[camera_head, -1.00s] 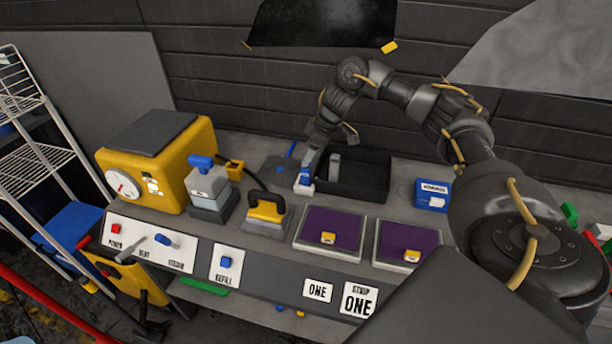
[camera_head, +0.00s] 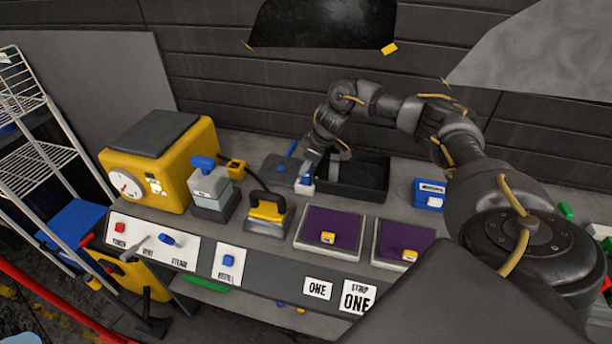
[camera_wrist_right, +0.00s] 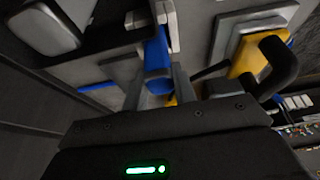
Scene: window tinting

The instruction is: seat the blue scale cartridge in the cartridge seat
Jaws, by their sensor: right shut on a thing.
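The blue scale cartridge (camera_head: 306,180) is a narrow blue piece on the bench, at the left edge of a black tray. My right gripper (camera_head: 309,168) points down over it and is shut on its upper part. In the right wrist view the blue body (camera_wrist_right: 157,58) sits between the two fingers (camera_wrist_right: 159,82). Its far end meets white blocks (camera_wrist_right: 163,14), which look like the cartridge seat; they also show as a small white patch at its foot in the head view (camera_head: 305,189). I cannot tell how deep it sits. My left gripper is out of view.
The black tray (camera_head: 372,197) is close on the right. A grey plate (camera_head: 274,164) with a blue strip lies behind left. A yellow iron-like tool (camera_head: 267,209), a grey tank with a blue handle (camera_head: 208,184) and purple pads (camera_head: 333,227) stand nearer. A blue box (camera_head: 429,194) stands right.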

